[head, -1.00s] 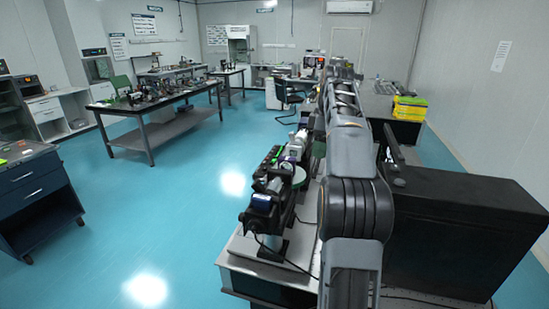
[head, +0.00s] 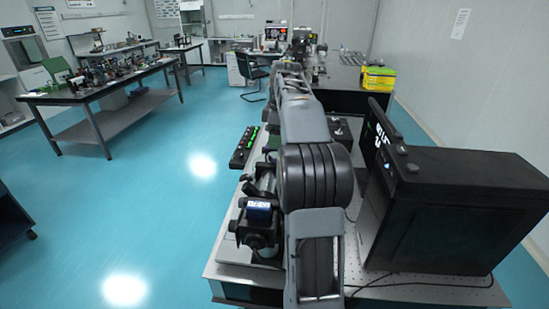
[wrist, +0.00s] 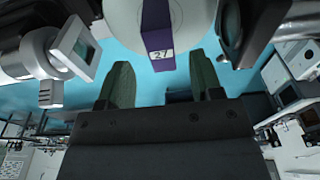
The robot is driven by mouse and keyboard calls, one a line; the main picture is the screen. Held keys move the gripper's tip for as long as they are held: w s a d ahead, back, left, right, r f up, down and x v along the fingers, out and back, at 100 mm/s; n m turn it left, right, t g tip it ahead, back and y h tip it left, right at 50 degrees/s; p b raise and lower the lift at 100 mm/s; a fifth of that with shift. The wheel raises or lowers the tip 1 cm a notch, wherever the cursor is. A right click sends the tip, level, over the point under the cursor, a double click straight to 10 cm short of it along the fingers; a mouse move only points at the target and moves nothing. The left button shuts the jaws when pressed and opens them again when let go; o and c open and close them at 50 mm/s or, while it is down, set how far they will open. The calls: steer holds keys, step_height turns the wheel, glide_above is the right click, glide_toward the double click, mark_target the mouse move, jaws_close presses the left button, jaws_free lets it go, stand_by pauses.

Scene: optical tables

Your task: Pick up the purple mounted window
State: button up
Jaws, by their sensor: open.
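In the wrist view, a purple part (wrist: 157,38) with a white label reading "27" crosses a pale rounded body at the top centre. It appears to be the purple mounted window. My gripper (wrist: 162,62) is open, with its two green fingers apart. The labelled purple end lies between and just beyond the fingertips in the picture. I see no clear contact, and the depth is hard to tell. In the head view my arm hides the gripper, and I cannot make out the purple window there.
In the wrist view, a grey-white mount with a square optic (wrist: 75,45) stands left of the fingers and a dark round mount (wrist: 238,35) stands right. In the head view, a black box (head: 450,210) fills the bench's right side. Open blue floor (head: 130,220) lies left.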

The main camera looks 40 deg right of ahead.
mark_target(275, 152)
steer(key=shift+w+a+f, duration=0.1)
steer(key=shift+a+f, duration=0.05)
steer(key=shift+f, duration=1.25)
steer(key=shift+a+f, duration=0.1)
steer(key=shift+f, duration=1.3)
steer(key=shift+c, duration=0.4)
jaws_close()
steer(key=shift+r, duration=0.1)
